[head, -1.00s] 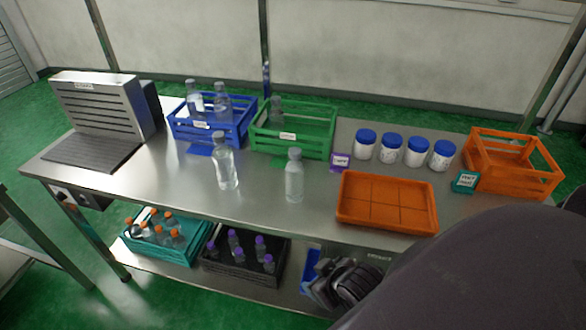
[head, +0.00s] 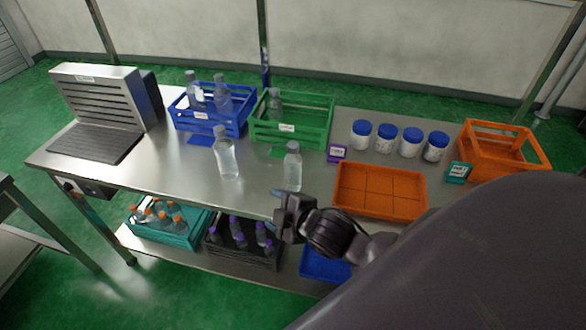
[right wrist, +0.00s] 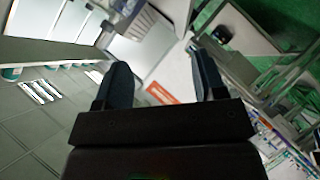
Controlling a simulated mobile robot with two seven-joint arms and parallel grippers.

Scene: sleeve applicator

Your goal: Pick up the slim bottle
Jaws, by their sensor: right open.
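Two clear bottles stand upright on the steel table. The right one (head: 292,168) is shorter and looks slim. The left one (head: 227,160) is taller and a little wider. I cannot tell for certain which one the task calls slim. My right gripper (head: 277,204) is at the table's front edge, just below and left of the right bottle in the head view, and apart from both bottles. In the right wrist view the two fingers (right wrist: 164,85) are spread with nothing between them, and neither bottle can be made out there. My left gripper is not in view.
Behind the bottles stand a blue crate (head: 181,117) and a green crate (head: 310,128), both holding bottles. An orange tray (head: 380,190) lies right of the bottles, with blue-lidded jars (head: 385,141) behind it. Below are a teal crate (head: 165,238) and a black crate (head: 240,257).

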